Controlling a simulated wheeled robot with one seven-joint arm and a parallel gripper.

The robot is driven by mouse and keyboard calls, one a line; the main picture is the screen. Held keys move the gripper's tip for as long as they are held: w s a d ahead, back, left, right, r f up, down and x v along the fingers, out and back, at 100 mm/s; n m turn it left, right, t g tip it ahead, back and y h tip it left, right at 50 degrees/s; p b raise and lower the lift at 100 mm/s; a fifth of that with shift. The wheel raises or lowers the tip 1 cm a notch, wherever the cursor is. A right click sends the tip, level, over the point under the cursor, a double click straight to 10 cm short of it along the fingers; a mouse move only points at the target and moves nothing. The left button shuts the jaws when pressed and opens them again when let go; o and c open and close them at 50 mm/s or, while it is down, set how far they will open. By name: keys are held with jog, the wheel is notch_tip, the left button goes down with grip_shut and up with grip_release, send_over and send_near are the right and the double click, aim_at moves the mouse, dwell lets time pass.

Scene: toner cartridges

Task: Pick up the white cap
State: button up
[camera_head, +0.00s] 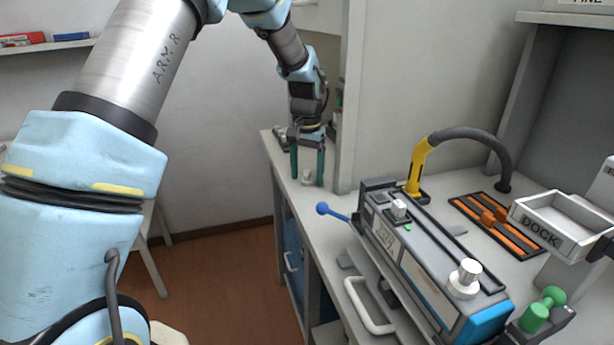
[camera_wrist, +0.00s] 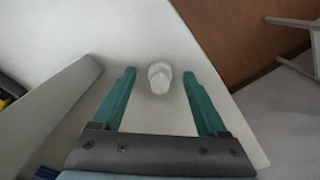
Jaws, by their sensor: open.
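The white cap (camera_wrist: 159,77) stands on the light counter in the wrist view, centred between and just ahead of my gripper's teal fingers. In the head view the small white cap (camera_head: 307,175) shows low between the fingers, on the far end of the counter. My gripper (camera_head: 308,180) points down over it with its fingers apart, one on each side. In the wrist view my gripper (camera_wrist: 160,82) is open and empty. I cannot tell the exact height of the fingertips above the counter.
A grey wall panel (camera_head: 348,100) stands close to the right of my gripper. A cartridge device (camera_head: 430,262) with a white knob (camera_head: 465,277) and a blue-ended lever (camera_head: 323,208) sits nearer. The counter's edge (camera_head: 277,185) lies just left of the cap.

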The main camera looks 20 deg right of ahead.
grip_shut()
dwell(0.5)
jog(key=shift+r, duration=0.1)
